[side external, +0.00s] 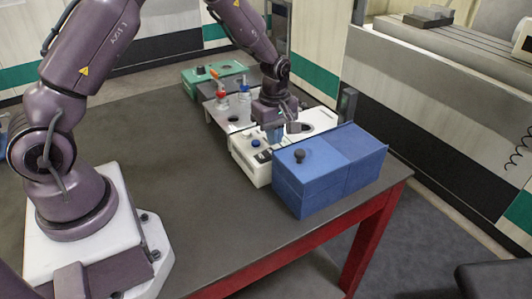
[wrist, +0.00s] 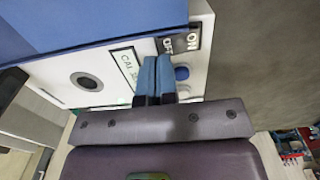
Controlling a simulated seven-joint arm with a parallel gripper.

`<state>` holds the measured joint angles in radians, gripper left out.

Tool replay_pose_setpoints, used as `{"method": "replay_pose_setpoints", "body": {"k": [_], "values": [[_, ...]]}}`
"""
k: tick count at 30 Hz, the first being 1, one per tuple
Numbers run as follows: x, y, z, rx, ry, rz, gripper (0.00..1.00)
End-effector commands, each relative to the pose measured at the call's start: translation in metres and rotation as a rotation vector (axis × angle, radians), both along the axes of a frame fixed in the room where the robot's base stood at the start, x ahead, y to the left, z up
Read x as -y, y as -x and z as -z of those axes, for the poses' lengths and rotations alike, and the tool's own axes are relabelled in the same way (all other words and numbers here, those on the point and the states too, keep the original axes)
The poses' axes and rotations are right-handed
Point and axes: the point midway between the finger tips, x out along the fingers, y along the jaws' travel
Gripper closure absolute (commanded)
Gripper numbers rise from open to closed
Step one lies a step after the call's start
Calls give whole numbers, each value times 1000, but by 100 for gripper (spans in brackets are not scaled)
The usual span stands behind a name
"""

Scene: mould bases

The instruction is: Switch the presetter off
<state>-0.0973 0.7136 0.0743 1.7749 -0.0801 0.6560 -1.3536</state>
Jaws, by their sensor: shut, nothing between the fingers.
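The presetter is a white box (side external: 247,167) on the table, beside a blue box. In the wrist view its white top (wrist: 112,72) shows a black switch plate (wrist: 185,42) marked ON and OFF, a blue knob (wrist: 182,73), a CAL label (wrist: 127,66) and a round dark hole (wrist: 87,82). My gripper (side external: 274,138) is over the presetter top, pointing down. In the wrist view its blue fingertips (wrist: 157,62) are together and empty, just beside the OFF end of the switch plate. Whether they touch it, and the switch's position, I cannot tell.
Behind are a grey tray with red and blue-topped items (side external: 220,92) and a green case (side external: 205,76). The table's front-left area is clear.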

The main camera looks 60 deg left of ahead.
Motion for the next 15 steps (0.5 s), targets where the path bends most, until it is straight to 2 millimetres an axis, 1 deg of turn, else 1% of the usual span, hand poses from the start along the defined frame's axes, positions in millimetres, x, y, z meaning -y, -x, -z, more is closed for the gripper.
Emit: {"method": "replay_pose_setpoints", "body": {"k": [15], "values": [[0,0,8,0,0,0,100]]}}
